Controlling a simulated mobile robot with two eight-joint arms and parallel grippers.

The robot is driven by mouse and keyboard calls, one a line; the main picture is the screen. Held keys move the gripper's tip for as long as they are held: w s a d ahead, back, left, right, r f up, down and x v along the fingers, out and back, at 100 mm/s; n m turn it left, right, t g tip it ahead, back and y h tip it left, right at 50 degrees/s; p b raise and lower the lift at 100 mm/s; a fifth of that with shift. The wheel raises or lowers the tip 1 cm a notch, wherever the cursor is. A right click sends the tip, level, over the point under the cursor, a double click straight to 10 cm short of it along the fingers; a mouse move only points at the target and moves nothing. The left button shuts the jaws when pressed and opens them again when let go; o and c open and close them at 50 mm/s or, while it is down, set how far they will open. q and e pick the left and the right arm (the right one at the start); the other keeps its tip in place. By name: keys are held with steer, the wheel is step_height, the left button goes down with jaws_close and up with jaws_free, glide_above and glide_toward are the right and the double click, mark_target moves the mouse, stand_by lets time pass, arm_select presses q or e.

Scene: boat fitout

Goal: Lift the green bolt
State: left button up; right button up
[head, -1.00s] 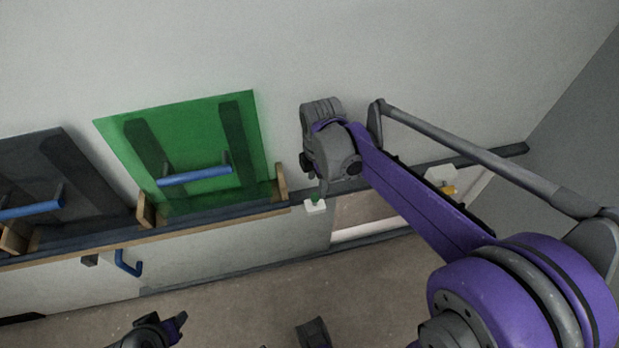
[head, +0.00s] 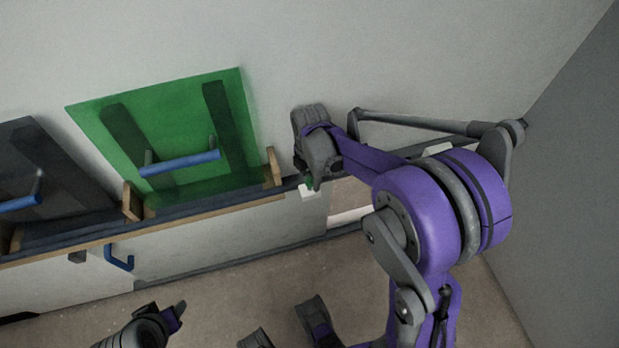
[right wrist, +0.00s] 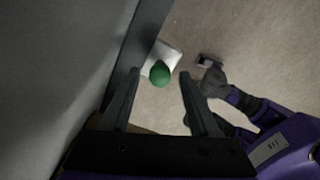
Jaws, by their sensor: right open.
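The green bolt (head: 310,183) stands on a small white block (head: 307,192) at the right end of the dark rail, partly hidden by my right gripper (head: 314,178). In the right wrist view, the round green bolt head (right wrist: 159,74) shows between the two open fingers, with the white block (right wrist: 168,53) beneath it. I see no finger closed on it. A dark and purple part of my left arm, likely its gripper (head: 174,313), is low at the left of the head view; its jaws are unclear.
A green panel (head: 232,92) with a blue handle (head: 180,163) leans on the wall in a wooden-edged ledge. A dark panel (head: 30,150) with another blue handle stands left. A blue hook (head: 119,258) hangs below. A dark rail runs close beside the right gripper.

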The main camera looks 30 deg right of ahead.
steer(key=shift+f, duration=0.25)
jaws_close()
steer(key=shift+r, duration=0.1)
stand_by(1.2)
